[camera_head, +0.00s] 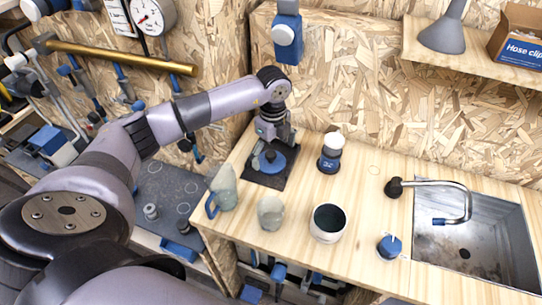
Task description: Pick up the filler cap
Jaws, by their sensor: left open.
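My left gripper (269,151) is open and points down at the back left of the wooden worktop. Directly below it a round blue cap-like piece (279,166) lies on a dark square mat (263,180). The fingers partly cover this piece, and I cannot tell whether they touch it. Another small round blue piece with a light top (389,247) sits on the worktop left of the sink. I cannot tell for certain which of the two is the filler cap. My right gripper is not in view.
A jug (224,188), a pale cup (270,213) and a white pot (328,223) stand in front of the mat. A dark blue jar with a white top (331,153) stands right of it. A steel sink (480,245) with a tap fills the right side.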

